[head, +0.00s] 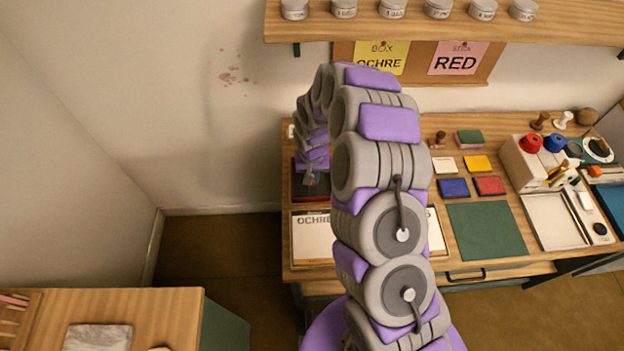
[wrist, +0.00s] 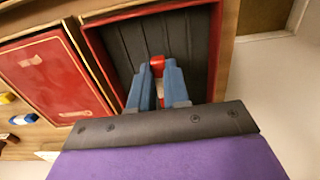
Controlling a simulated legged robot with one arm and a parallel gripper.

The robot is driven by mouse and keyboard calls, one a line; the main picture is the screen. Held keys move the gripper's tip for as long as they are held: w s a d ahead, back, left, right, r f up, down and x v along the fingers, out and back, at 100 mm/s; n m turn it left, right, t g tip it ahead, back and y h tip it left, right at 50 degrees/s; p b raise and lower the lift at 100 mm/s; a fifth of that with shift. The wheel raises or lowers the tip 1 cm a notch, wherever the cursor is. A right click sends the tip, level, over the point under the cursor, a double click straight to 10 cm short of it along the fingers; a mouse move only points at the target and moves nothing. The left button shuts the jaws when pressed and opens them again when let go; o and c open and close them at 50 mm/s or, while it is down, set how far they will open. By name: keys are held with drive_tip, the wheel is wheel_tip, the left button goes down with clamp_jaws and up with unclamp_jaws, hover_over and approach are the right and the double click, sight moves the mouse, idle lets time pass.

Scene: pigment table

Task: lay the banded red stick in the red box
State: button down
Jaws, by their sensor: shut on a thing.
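The red box (wrist: 214,50) is open in the wrist view, with red walls and a dark, grooved inside. My gripper (wrist: 158,74) has its blue fingers shut on the red stick (wrist: 157,62), over the inside of the box. The stick's red end shows between the fingertips; its bands are hard to make out. I cannot tell whether the stick touches the box floor. In the head view the red box (head: 299,191) is at the left end of the table, with my gripper (head: 309,179) above it. The stick is too small to tell there.
A red panel with gold trim (wrist: 50,80) lies left of the box in the wrist view, with yellow (wrist: 5,98) and blue-white (wrist: 22,119) pieces beyond. In the head view, a white OCHRE-marked thing (head: 313,245) is in front of the box. A green mat (head: 486,230) lies right of my arm.

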drive_tip(key=shift+f, duration=0.95)
drive_tip(key=shift+r, duration=0.1)
drive_tip(key=shift+s+f, duration=0.15)
drive_tip(key=shift+f, duration=0.1)
